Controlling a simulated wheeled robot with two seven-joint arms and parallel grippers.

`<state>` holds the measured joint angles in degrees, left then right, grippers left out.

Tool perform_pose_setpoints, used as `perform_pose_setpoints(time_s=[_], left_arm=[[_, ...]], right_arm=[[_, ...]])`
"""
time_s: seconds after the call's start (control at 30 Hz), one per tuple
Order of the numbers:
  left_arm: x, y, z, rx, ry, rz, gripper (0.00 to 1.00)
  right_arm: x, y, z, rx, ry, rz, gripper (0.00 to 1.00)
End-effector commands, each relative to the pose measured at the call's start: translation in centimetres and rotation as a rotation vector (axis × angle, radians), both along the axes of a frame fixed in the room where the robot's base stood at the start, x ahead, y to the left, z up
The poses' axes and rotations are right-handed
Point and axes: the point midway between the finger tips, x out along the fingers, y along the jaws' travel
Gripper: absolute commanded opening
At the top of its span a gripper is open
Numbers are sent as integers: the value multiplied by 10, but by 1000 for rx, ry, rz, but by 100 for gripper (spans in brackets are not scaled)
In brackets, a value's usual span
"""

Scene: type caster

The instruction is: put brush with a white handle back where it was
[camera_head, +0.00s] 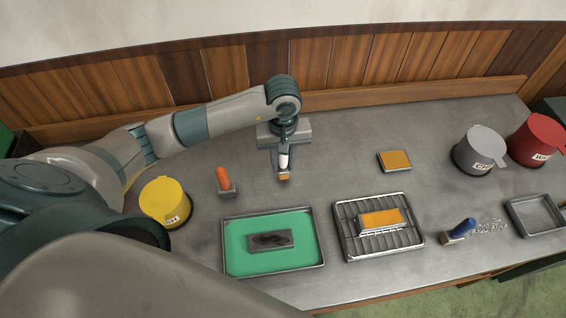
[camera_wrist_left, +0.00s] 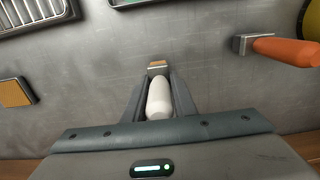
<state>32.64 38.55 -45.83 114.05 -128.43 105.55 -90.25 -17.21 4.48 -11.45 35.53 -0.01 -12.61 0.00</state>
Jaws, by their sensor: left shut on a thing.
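The brush with a white handle (camera_wrist_left: 158,99) is between the fingers of my left gripper (camera_wrist_left: 160,95), which is shut on its handle. In the head view the brush (camera_head: 284,163) points down toward the front, with its small brown-orange head at the lower end. My left gripper (camera_head: 283,150) is over the back middle of the grey table. I cannot tell whether the brush head touches the table. My right gripper is not seen in either view.
An orange-handled brush (camera_head: 223,178) and a yellow pot (camera_head: 165,202) stand to the left. A green tray (camera_head: 235,262) and a wire rack (camera_head: 347,240) lie in front. An orange block (camera_head: 395,160), blue-handled brush (camera_head: 460,230), grey pot (camera_head: 478,150) and red pot (camera_head: 537,140) are to the right.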

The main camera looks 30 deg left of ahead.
Motion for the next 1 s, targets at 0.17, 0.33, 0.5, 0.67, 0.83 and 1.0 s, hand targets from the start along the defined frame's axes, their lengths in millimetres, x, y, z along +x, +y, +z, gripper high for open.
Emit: perform_pose_setpoints(time_s=[0.17, 0.33, 0.5, 0.67, 0.83, 1.0], left_arm=[[-1, 0, -15, 0, 2, 2, 2], [0, 0, -19, -1, -1, 0, 2], [0, 0, -20, -1, -1, 0, 2], [0, 0, -23, 1, -1, 0, 27], [0, 0, -22, 0, 0, 0, 43], [0, 0, -21, 0, 0, 0, 43]], right_arm=[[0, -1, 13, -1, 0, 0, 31], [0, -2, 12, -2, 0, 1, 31], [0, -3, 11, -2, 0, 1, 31], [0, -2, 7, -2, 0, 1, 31], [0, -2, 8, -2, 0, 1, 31], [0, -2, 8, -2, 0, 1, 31]])
